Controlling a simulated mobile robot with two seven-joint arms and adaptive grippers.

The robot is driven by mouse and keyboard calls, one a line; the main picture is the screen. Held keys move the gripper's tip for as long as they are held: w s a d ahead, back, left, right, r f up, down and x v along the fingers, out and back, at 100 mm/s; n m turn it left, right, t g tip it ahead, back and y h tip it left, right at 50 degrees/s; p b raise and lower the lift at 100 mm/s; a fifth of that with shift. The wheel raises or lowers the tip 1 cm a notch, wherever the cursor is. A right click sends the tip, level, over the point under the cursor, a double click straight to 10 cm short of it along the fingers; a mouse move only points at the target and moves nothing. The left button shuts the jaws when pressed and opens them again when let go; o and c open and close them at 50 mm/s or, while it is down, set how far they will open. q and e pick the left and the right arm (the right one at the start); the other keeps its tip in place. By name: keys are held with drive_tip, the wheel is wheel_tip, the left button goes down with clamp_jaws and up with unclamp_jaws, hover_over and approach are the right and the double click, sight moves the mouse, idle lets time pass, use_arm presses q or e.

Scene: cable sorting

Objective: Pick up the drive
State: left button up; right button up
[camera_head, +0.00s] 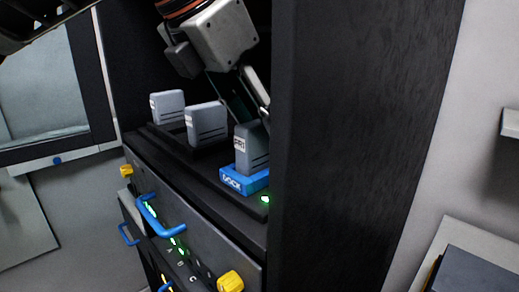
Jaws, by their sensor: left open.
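A grey drive (254,150) with a white label that seems to read "PRI" stands upright in a blue dock (236,181) marked "DOCK", on the dark shelf in the cabinet. Two more light grey drives stand in a row to its left, one in the middle (206,124) and one farther back (168,107). My left gripper (252,108) reaches down from above, open, with its fingers just above and behind the labelled drive. The cabinet's side panel comes close to its right finger, and I cannot tell if the fingers touch the drive.
A tall dark side panel (355,140) bounds the shelf on the right. A green light (265,199) glows by the dock. Below, the front has blue handles (160,221) and yellow knobs (230,281). A grey box (480,270) is at the lower right.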

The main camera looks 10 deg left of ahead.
use_arm(q)
drive_tip(key=shift+x, duration=0.8)
drive_tip(key=shift+r, duration=0.1)
drive_tip(key=shift+c, duration=0.3)
clamp_jaws()
